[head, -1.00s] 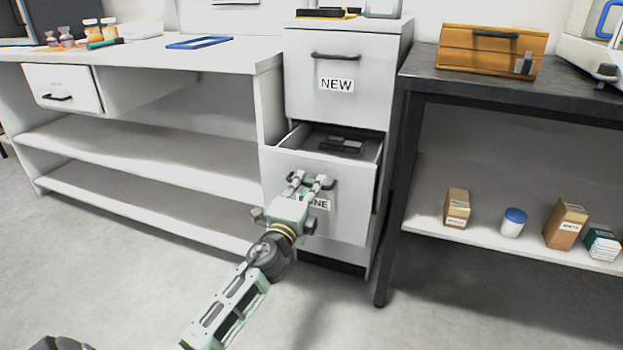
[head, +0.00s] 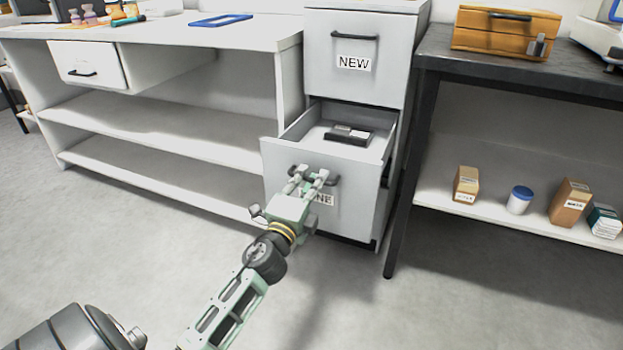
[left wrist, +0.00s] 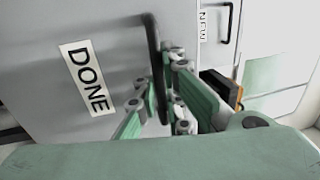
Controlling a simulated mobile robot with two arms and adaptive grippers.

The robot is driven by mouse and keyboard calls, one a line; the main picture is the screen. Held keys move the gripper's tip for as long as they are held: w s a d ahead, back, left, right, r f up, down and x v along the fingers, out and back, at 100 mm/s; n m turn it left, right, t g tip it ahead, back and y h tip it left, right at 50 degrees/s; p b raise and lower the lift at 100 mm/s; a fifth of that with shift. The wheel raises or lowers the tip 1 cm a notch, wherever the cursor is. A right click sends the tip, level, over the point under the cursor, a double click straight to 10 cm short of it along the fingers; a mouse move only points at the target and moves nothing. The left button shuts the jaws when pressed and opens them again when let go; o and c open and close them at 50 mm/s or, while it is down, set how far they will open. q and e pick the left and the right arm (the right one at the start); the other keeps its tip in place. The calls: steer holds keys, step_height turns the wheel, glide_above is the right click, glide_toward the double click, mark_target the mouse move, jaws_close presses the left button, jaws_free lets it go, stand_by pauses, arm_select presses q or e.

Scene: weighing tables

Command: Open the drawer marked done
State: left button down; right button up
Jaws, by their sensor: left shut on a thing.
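The lower drawer marked DONE (head: 347,206) stands pulled out of the grey cabinet, and its inside shows from above. A dark tray with small grey blocks (head: 348,134) lies in it. My left gripper (head: 308,178) is shut on the drawer's dark bar handle (head: 331,181), partly covering the label in the head view. In the left wrist view the DONE label (left wrist: 86,78) is clear, and the handle (left wrist: 153,60) runs between the fingers of my left gripper (left wrist: 165,105). My right gripper is not in view.
The closed drawer marked NEW (head: 355,85) is above. A white bench (head: 150,125) with shelves stands left. A dark table (head: 520,75) stands right, with a wooden box (head: 505,38) on top and boxes and a jar on its shelf. The floor in front is clear.

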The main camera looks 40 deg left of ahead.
arm_select(q)
steer(key=c, duration=2.1)
jaws_free()
steer(key=v, duration=1.2)
